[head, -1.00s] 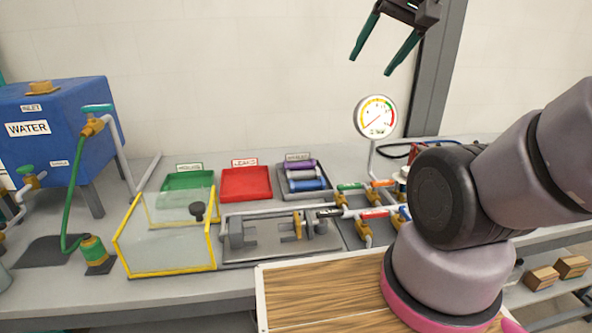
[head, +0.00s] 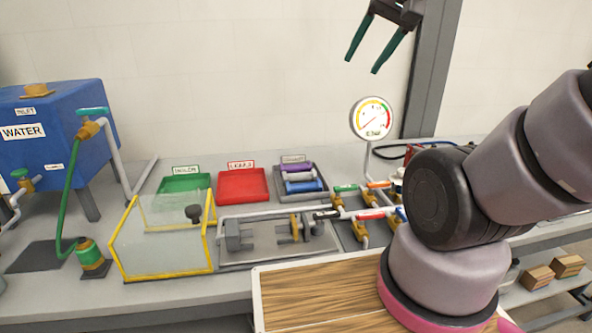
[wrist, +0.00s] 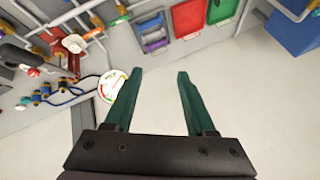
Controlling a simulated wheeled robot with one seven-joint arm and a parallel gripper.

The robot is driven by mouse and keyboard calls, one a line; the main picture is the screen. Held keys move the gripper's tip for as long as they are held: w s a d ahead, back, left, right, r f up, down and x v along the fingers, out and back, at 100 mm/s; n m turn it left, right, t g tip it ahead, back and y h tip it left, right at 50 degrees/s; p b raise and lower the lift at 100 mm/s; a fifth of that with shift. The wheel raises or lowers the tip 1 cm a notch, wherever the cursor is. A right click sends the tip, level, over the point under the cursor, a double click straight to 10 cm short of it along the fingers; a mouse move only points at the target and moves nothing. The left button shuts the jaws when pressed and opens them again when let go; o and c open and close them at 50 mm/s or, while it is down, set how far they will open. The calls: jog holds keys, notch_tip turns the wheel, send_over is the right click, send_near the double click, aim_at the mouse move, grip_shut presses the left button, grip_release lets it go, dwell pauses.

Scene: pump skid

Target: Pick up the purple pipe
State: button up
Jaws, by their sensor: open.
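The purple pipe (head: 297,167) lies in a grey tray (head: 317,195) at the back of the bench, behind a blue pipe (head: 304,186). In the wrist view the purple pipe (wrist: 149,24) shows small near the top, in its tray beside the red tray. My gripper (head: 362,66) is high above the bench, in front of the wall, up and to the right of the pipe. In the wrist view its green fingers (wrist: 158,75) are apart with nothing between them.
A red tray (head: 243,186) and a green tray (head: 185,184) stand left of the grey tray. A pressure gauge (head: 372,118) on a stem and valve pipework stand to its right. A clear yellow-edged guard (head: 160,245) is in front. A blue water tank (head: 50,135) is at far left.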

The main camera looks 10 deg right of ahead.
jog(key=w+f+m+g+y, duration=0.15)
jog(key=w+m, duration=0.25)
jog(key=w, duration=0.9)
jog(key=m+g, duration=0.4)
jog(key=m, duration=0.5)
send_over(300, 165)
jog(key=s+d, duration=0.1)
jog(key=d, duration=0.3)
jog(key=shift+y, duration=0.45)
notch_tip(300, 165, down, 33)
jog(key=shift+s+f, duration=0.1)
jog(key=shift+s, duration=0.05)
jog(key=shift+t, duration=0.25)
jog(key=x, duration=1)
jog(key=shift+a+f, duration=0.1)
grip_shut()
